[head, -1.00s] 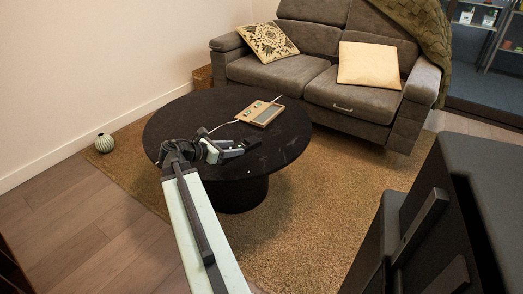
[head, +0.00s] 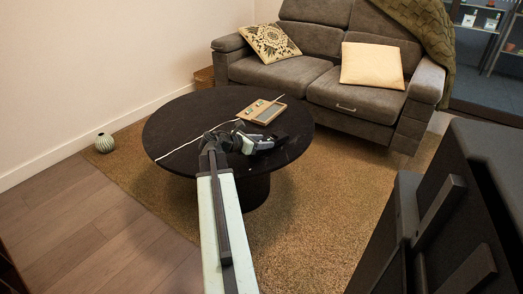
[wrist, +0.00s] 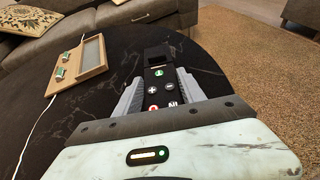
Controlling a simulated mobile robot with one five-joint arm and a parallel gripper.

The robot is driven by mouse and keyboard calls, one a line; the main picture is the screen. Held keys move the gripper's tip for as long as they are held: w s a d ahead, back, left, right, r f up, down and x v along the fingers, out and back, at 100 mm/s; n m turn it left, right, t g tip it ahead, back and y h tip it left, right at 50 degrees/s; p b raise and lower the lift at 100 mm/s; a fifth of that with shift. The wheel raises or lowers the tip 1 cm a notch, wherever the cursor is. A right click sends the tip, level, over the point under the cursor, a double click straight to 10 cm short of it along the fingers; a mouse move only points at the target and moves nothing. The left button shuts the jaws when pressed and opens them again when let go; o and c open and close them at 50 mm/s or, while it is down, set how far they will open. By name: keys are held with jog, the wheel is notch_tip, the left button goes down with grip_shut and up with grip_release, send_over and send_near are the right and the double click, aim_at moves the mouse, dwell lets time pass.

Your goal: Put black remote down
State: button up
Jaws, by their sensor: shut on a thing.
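The black remote (wrist: 157,80) shows in the wrist view, with white plus and minus buttons, a red button and a green one. My gripper (wrist: 160,85) is shut on it, with a grey finger along each side. The near end of the remote is hidden by my gripper's body. In the head view my gripper (head: 268,143) is over the right part of the round black table (head: 185,120). The remote is too dark there to tell apart from the gripper. I cannot tell whether the remote touches the tabletop.
A wooden framed box (head: 262,111) with a white cable lies on the table behind my gripper. The table's left part is clear apart from the cable. A grey sofa (head: 285,72) stands behind, and a striped vase (head: 104,143) is on the floor at left.

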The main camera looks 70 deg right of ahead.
jog(key=shift+f, duration=0.5)
jog(key=o, duration=1.5)
jog(key=shift+r+p, duration=0.35)
jog(key=p+v, duration=0.4)
jog(key=v, duration=0.6)
jog(key=shift+w+a, duration=0.2)
jog(key=shift+a, duration=0.1)
jog(key=shift+w+a+r, duration=0.15)
jog(key=shift+w+a, duration=0.2)
jog(key=shift+a, duration=0.2)
